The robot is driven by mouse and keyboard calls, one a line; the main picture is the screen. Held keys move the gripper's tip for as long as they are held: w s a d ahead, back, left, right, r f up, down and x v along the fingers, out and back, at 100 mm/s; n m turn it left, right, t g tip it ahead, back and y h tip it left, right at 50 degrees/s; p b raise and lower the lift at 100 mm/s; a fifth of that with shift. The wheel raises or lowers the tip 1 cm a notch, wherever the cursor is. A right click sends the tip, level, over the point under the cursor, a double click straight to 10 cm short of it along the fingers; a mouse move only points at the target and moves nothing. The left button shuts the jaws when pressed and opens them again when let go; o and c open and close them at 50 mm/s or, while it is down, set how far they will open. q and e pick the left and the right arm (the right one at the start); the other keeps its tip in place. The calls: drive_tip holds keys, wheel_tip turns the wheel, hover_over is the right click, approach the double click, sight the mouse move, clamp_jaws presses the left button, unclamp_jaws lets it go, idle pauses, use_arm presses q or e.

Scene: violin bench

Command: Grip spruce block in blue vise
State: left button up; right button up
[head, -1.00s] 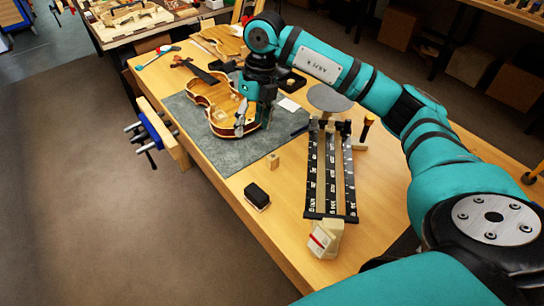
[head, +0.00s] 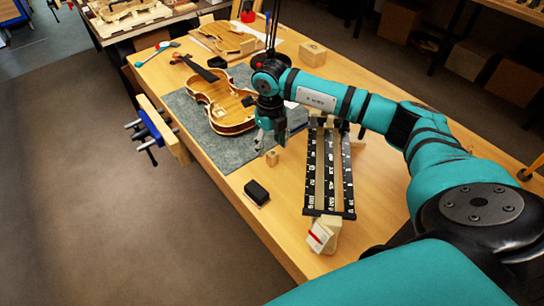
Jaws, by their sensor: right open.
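A small pale wooden block (head: 272,158), which looks like the spruce block, stands upright on the bench just off the grey mat's near edge. My right gripper (head: 270,145) points down with open, empty fingers just above and behind this block; I cannot tell whether they touch it. The blue vise (head: 152,127) is mounted on the bench's left edge, with a wooden jaw (head: 168,135) and dark handles. No block shows in it, though its gap is hard to see. My left gripper is not in view.
An open violin body (head: 222,112) lies on the grey mat (head: 215,150). A black block (head: 256,192) is near the front edge. A black marked rack (head: 328,170) and a white-and-red box (head: 322,236) stand right. A larger wooden block (head: 312,53) sits behind my arm.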

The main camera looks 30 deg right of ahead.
sight(272, 153)
drive_tip(key=shift+s+d+f+p, duration=0.1)
drive_tip(key=shift+f+p, duration=0.2)
drive_tip(key=shift+f, duration=0.9)
drive_tip(key=shift+d+f+p, duration=0.1)
drive_tip(key=shift+f+p, duration=0.15)
drive_tip(key=shift+f, duration=0.9)
drive_tip(key=c, duration=0.9)
